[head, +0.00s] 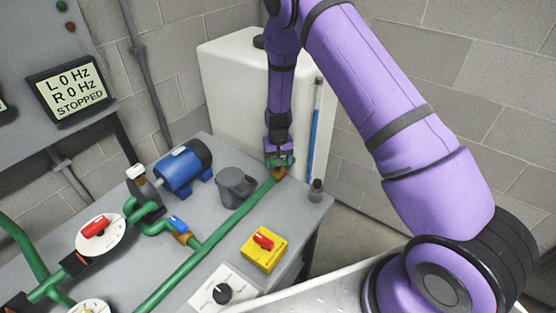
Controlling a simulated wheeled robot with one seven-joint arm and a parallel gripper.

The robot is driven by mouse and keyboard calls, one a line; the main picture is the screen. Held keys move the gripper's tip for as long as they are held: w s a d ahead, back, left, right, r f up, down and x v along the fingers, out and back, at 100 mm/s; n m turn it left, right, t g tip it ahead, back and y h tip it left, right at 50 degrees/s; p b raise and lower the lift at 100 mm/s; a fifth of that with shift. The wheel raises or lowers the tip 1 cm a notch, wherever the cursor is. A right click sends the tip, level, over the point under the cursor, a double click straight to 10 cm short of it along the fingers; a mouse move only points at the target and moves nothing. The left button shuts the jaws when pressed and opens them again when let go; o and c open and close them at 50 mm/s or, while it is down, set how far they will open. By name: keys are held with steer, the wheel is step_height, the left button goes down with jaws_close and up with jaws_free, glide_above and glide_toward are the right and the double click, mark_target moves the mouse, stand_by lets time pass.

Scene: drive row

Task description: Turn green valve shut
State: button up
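The green valve (289,163) sits at the far end of a long green pipe, at the back right of the grey bench. Only a little of its green handle shows beneath my gripper, above a brass-coloured body (278,174). My gripper (280,161) points down at the valve from above, with its fingertips at the handle. The fingers cover most of the handle. I cannot tell whether they touch it or are closed on it, or which way the handle is turned.
A grey jug (236,185) and a blue motor (184,168) stand left of the valve. A yellow switch box (264,251) is nearer. A white tank (228,80) rises behind. A panel display (70,90) reads "STOPPED".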

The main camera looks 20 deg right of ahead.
steer(key=m, duration=0.4)
steer(key=shift+m, duration=0.3)
steer(key=m, duration=0.4)
steer(key=shift+m, duration=0.3)
steer(key=o, duration=0.9)
steer(key=shift+r, duration=0.1)
step_height(320, 180, up, 11)
steer(key=shift+f, duration=0.15)
